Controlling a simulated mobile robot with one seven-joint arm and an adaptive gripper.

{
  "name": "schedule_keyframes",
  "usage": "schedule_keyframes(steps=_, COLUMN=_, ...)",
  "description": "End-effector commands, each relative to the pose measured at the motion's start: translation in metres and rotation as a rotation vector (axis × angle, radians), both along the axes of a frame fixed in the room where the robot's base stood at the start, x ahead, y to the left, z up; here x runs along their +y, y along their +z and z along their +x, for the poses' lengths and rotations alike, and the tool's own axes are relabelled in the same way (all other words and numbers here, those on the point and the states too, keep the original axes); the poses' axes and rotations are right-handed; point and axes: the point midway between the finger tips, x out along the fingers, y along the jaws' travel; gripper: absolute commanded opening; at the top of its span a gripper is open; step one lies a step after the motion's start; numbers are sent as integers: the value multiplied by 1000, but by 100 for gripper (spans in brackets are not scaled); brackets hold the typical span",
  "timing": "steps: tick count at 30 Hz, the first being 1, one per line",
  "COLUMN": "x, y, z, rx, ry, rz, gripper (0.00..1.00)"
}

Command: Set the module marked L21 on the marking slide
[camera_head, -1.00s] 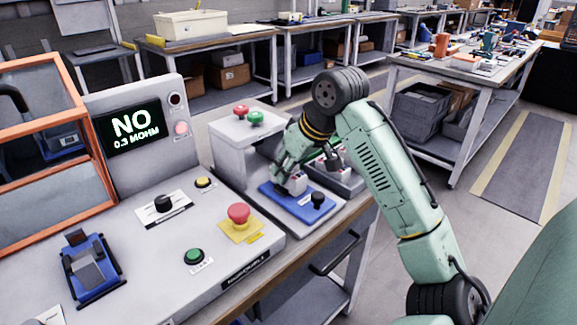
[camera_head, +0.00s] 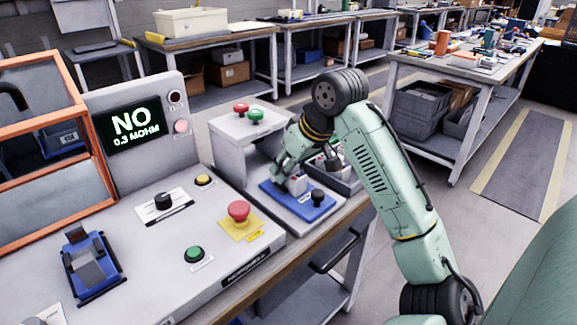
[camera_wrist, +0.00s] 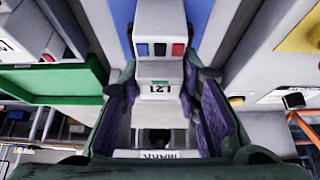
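The module marked L21 (camera_wrist: 160,75) is a light grey block with dark, blue and red squares on its face. It sits between the two fingers of my gripper (camera_wrist: 160,100) in the wrist view, with a finger close against each side. In the head view the grey module (camera_head: 297,184) is at or just above the blue marking slide (camera_head: 312,210), partly hidden by my gripper (camera_head: 284,182); exact contact with the slide cannot be told. A label reading MARK (camera_wrist: 158,154) shows low in the wrist view.
A black knob (camera_head: 318,197) stands on the slide's right end. A grey tray (camera_head: 343,180) lies behind it. A grey stand with red and green buttons (camera_head: 255,116) is to the left. The tester console (camera_head: 165,225) shows NO, 0.3 MOHM, with a blue fixture (camera_head: 92,265) at left.

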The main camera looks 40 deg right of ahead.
Motion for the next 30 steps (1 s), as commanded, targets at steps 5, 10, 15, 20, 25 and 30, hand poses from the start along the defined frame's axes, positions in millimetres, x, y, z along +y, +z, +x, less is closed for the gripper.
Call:
schedule_keyframes(steps=5, x=0, y=1, z=0, rx=-2, ry=-1, rz=-2, gripper=42)
schedule_keyframes(steps=10, x=0, y=0, z=0, rx=0, ry=0, rz=-1, gripper=53)
schedule_keyframes(steps=15, x=0, y=0, z=0, rx=0, ry=-1, rz=0, gripper=53)
schedule_keyframes(steps=20, x=0, y=2, z=-1, rx=1, ry=-1, rz=0, gripper=53)
schedule_keyframes(steps=25, x=-1, y=20, z=-11, rx=-1, ry=-1, rz=0, gripper=53)
schedule_keyframes(steps=30, x=-2, y=53, z=-29, rx=-1, ry=0, rz=-2, gripper=53)
